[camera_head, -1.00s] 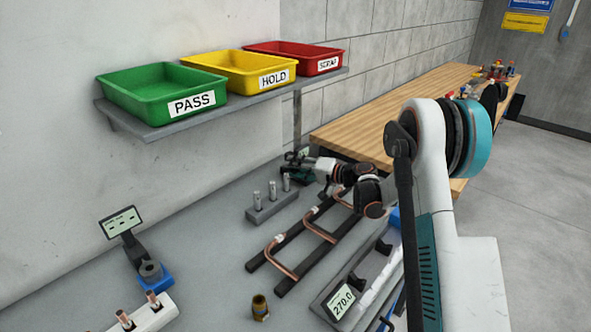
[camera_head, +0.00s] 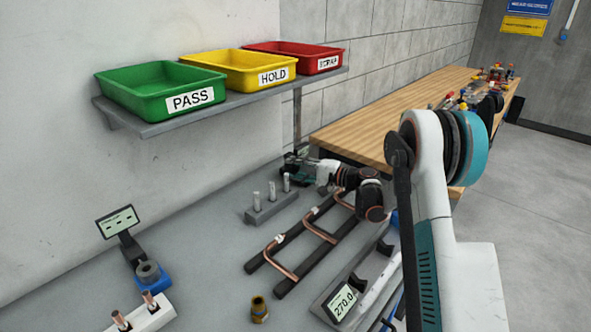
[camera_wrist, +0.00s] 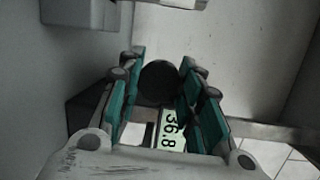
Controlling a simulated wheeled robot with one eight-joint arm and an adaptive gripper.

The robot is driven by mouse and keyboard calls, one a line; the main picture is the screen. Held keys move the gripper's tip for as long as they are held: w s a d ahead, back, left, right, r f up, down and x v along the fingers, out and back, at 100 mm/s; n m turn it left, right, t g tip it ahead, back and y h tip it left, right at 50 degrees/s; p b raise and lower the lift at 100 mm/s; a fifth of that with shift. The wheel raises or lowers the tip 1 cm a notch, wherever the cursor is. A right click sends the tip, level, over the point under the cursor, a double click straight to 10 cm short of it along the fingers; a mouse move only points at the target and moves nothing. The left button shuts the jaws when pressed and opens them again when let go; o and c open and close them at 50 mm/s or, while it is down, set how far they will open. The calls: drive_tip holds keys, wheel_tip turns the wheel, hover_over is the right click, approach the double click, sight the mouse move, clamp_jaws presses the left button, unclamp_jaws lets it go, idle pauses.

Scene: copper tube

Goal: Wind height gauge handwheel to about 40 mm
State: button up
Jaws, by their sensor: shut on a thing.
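In the wrist view, the dark round handwheel (camera_wrist: 158,82) sits between the two teal-padded fingers of my gripper (camera_wrist: 160,62), which is shut on it. Beside the wheel, the height gauge display (camera_wrist: 171,132) reads 36.8, turned sideways and partly hidden by the right finger. In the head view, my gripper (camera_head: 293,165) is at the far end of the grey bench, near the wooden table's corner. The handwheel and gauge are hidden or too small to make out there.
A grey block with several upright pins (camera_head: 271,205) stands just in front of my gripper. Bent copper tubes lie on a dark rack (camera_head: 290,262) nearer. A fixture display (camera_head: 344,301) reads 270.0. Green (camera_head: 162,92), yellow (camera_head: 240,70) and red (camera_head: 293,57) trays sit on the shelf above.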

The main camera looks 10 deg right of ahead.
drive_tip(key=shift+f, duration=0.1)
drive_tip(key=o, duration=0.8)
